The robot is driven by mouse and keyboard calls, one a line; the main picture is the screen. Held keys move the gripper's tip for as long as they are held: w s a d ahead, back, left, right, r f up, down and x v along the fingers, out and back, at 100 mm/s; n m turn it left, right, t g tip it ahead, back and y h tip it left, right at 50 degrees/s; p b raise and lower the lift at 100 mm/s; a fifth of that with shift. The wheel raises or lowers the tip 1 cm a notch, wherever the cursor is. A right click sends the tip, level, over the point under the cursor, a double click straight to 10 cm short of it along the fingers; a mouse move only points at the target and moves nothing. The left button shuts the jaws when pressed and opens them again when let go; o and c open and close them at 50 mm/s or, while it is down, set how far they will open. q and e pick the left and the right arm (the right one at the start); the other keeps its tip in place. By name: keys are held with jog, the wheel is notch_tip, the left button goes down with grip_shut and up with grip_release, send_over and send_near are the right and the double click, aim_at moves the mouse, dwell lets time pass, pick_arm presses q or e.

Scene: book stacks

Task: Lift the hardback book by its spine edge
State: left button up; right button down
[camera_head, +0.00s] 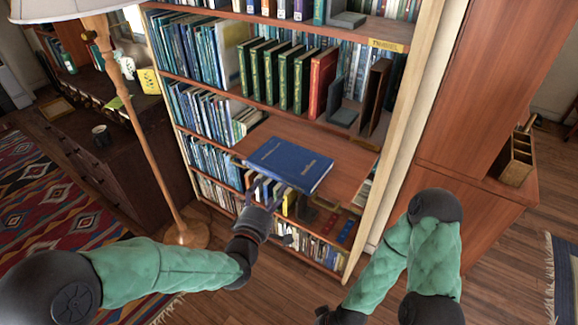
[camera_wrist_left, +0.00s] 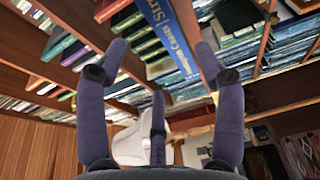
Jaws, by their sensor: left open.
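The hardback book (camera_head: 288,165) is blue with gold lettering. It lies flat on a wooden shelf, its near edge at or slightly past the shelf front. In the left wrist view its lettered blue spine (camera_wrist_left: 172,42) shows between and beyond my fingers. My left gripper (camera_head: 262,192) is open and empty, just in front of and below the book's near edge. The wrist view shows its spread fingers (camera_wrist_left: 160,62) on either side of the spine, with a gap to the book. My right arm comes in at the lower right; its fingers are out of the frame.
Green volumes and a red one (camera_head: 322,82) stand on the shelf above, beside a grey bookend (camera_head: 343,117). A floor lamp (camera_head: 135,105) stands left of the bookcase. Right of the book the shelf (camera_head: 345,185) is bare.

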aim_at(277, 176)
pick_arm(q)
jog(key=x, duration=0.3)
jog(key=shift+f, duration=0.1)
jog(key=x, duration=0.2)
jog(key=f+b+x, duration=0.1)
jog(key=x, duration=0.1)
jog(key=shift+w+b, duration=0.2)
jog(key=shift+b, duration=0.1)
jog(key=shift+w+d+r, duration=0.15)
jog(key=shift+w+d, duration=0.05)
jog(key=shift+w, duration=0.25)
grip_shut()
jog(key=shift+r, duration=0.2)
